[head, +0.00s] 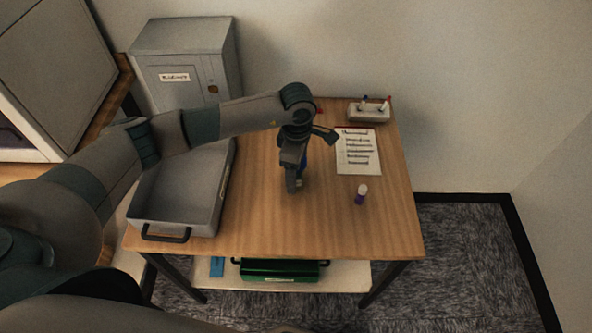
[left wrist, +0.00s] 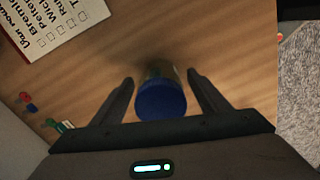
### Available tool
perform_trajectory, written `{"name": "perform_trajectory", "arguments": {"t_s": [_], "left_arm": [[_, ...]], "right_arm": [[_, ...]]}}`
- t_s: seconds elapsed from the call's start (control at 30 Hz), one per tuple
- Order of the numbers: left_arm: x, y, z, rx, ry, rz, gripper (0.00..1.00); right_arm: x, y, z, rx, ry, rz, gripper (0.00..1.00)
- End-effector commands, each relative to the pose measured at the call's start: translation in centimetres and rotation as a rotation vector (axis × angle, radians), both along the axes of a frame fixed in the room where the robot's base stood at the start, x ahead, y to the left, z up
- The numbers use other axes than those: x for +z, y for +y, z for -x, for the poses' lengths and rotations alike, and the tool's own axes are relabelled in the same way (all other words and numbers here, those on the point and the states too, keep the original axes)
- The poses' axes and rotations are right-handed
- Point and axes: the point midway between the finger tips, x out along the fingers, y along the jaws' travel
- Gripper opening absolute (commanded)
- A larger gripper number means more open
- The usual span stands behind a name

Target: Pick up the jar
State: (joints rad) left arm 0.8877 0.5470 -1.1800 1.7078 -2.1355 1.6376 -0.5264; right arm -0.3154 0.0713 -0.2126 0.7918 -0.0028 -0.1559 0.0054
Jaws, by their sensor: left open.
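The jar has a round blue lid (left wrist: 161,100) and stands on the wooden table in the left wrist view. Its body below the lid is mostly hidden, and in the head view my gripper covers nearly all of the jar. My left gripper (head: 293,184) is over the middle of the table, pointing down. It is open, with one finger on each side of the jar in the left wrist view (left wrist: 160,78). I cannot tell whether either finger touches it. My right gripper is not in view.
A grey tray (head: 143,228) with a black handle lies at the table's left. A checklist sheet (head: 358,152), a marker holder (head: 369,112) and a purple bottle with a white cap (head: 361,195) are to the right. The table's front right is clear. A green case (head: 280,270) sits on the lower shelf.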

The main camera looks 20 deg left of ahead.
Motion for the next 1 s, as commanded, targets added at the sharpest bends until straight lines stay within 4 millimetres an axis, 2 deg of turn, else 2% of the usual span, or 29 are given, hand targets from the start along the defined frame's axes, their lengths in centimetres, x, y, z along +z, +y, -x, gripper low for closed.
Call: {"name": "perform_trajectory", "arguments": {"t_s": [0.47, 0.5, 0.6, 0.7, 1.0], "left_arm": [[-0.10, -0.01, 0.02, -0.001, 0.000, 0.000, 0.69], [-0.10, -0.01, 0.02, -0.001, 0.000, 0.000, 0.64], [-0.10, -0.01, 0.02, -0.001, 0.000, 0.000, 0.40], [-0.09, -0.01, 0.02, -0.001, 0.000, 0.000, 0.20], [0.00, -0.01, -0.02, -0.001, -0.001, 0.001, 0.20]], "right_arm": [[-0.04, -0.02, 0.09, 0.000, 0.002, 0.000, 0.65], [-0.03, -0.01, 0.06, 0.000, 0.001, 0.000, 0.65], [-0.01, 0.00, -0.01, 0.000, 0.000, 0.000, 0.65], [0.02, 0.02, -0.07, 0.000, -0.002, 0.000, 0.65], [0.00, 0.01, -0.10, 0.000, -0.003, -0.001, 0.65]]}}
